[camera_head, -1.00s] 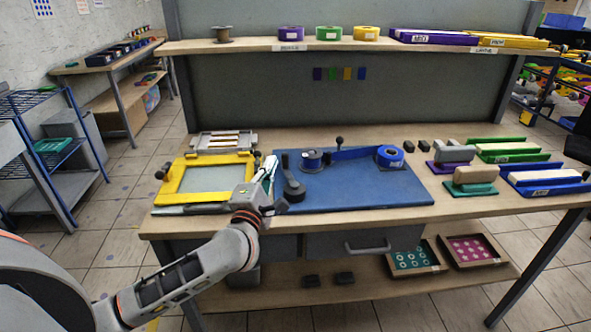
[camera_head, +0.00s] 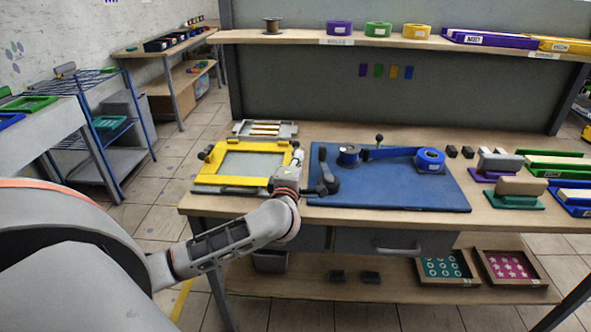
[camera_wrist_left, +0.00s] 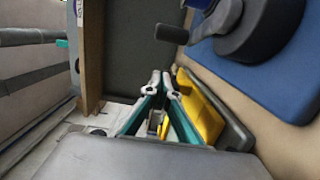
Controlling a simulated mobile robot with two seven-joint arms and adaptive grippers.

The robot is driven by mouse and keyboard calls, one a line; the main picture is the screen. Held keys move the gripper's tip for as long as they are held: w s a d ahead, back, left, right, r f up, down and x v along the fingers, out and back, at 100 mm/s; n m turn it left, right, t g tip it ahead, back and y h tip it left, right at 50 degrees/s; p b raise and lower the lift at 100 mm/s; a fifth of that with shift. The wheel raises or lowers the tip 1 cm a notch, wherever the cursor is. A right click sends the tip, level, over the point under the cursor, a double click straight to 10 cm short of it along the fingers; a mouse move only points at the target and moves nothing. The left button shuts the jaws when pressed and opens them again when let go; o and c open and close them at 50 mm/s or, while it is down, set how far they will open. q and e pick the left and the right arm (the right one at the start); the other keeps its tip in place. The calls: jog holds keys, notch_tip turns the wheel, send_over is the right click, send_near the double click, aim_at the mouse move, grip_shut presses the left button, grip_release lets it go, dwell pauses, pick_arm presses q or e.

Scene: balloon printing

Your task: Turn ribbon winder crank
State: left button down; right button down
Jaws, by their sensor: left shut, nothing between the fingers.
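The blue winder board (camera_head: 400,192) lies on the bench with a blue ribbon roll (camera_head: 430,160), a dark spool (camera_head: 348,156) and ribbon between them. A dark crank-like arm with an upright knob (camera_head: 326,180) stands at its left edge; a dark round part with a handle (camera_wrist_left: 258,28) shows in the left wrist view. My left gripper (camera_head: 298,156) is just left of this arm, over the right side of the yellow frame, apart from the crank as far as I can tell. Its fingertips (camera_wrist_left: 161,82) are together and empty in the left wrist view. My right gripper is out of view.
The yellow frame (camera_head: 243,181) lies left of the board. Stamps and trays, such as a green-based stamp (camera_head: 516,192), crowd the bench at right. The shelf (camera_head: 400,41) above holds ribbon rolls. A drawer handle (camera_head: 400,250) sticks out below the bench top.

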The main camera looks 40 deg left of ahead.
pick_arm(q)
jog(key=shift+w+d, duration=1.45)
